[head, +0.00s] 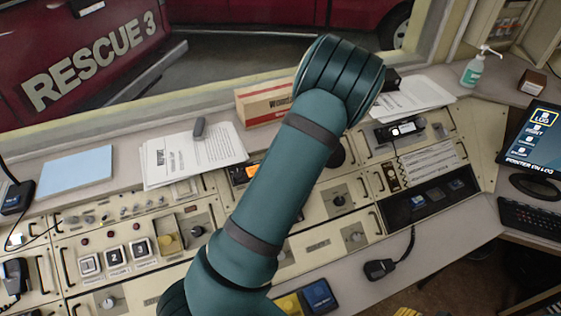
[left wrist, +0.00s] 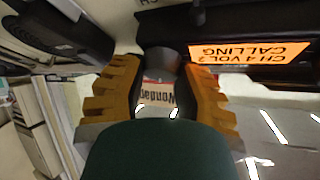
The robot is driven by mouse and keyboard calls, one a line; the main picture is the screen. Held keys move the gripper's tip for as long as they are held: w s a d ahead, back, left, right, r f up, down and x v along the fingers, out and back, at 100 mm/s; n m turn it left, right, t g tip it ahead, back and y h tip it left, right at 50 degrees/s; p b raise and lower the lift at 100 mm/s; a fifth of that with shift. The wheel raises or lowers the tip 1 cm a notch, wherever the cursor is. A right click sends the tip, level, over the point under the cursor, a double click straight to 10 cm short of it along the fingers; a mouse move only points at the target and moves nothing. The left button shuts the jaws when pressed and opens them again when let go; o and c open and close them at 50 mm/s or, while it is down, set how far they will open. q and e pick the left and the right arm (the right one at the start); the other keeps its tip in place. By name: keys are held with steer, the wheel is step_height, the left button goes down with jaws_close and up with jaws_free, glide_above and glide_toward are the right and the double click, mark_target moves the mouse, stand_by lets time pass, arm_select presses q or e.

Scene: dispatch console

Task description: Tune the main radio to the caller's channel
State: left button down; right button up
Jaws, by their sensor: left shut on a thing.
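A dark radio (head: 244,176) with a lit orange display sits in the console, partly hidden behind my arm in the head view. In the left wrist view its orange display (left wrist: 249,53) appears upside down and reads "CH 4 VOL 2 CALLING". My left gripper (left wrist: 163,76) has its brown ridged fingers shut on a dark round knob (left wrist: 161,58) beside that display. In the head view my teal arm hides this gripper and the knob. My right gripper is not in view.
Another unit with a small white display (head: 397,131) is set in the console to the right. Papers (head: 195,154) and a box (head: 264,103) lie on the ledge behind. A handset (head: 380,269) on a cord rests near the front edge. A monitor (head: 535,140) stands at right.

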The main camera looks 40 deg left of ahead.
arm_select(q)
steer(key=shift+r, duration=0.1)
stand_by(0.4)
steer(key=c, duration=0.6)
jaws_free()
steer(key=shift+w+a, duration=0.1)
step_height(320, 180, up, 10)
